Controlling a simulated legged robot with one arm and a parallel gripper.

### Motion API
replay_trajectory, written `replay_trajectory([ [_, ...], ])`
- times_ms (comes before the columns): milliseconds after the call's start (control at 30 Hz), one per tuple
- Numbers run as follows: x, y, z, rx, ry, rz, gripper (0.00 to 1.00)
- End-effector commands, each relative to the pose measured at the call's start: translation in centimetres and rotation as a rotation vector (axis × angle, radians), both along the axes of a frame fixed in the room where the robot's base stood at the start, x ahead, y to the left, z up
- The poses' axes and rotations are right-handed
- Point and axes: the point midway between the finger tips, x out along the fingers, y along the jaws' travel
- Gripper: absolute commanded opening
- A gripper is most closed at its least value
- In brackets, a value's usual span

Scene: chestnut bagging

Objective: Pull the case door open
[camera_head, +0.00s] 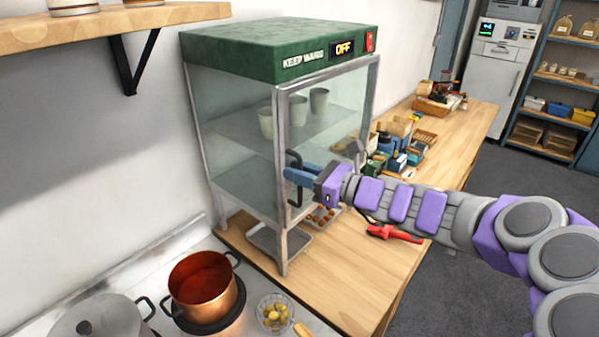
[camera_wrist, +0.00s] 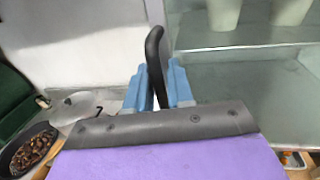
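The glass case (camera_head: 232,130) has a green top marked KEEP WARM and a display reading OFF. Its front door has a grey metal frame (camera_head: 281,150) and looks shut, flush with the case front. A black upright handle (camera_head: 291,160) is at the door's left side. My gripper (camera_head: 292,176) is at this handle, reaching in from the right. In the wrist view the black handle (camera_wrist: 155,55) stands between the two blue fingers of my gripper (camera_wrist: 158,85), which look closed against both sides of it.
Pale cups (camera_head: 319,102) stand on the shelf inside the case. Red pliers-like tool (camera_head: 394,234) lies under my arm. Bottles and boxes (camera_head: 395,155) crowd the counter behind.

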Motion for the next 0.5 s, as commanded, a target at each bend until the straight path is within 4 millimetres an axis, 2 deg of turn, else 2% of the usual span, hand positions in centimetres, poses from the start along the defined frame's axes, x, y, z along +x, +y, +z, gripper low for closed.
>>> replay_trajectory([
  [33,0.00,-0.01,0.00,0.000,0.000,0.000,0.17],
  [200,0.02,-0.02,-0.01,0.000,0.000,0.000,0.01],
  [500,0.05,-0.04,-0.02,0.000,0.000,-0.001,0.00],
])
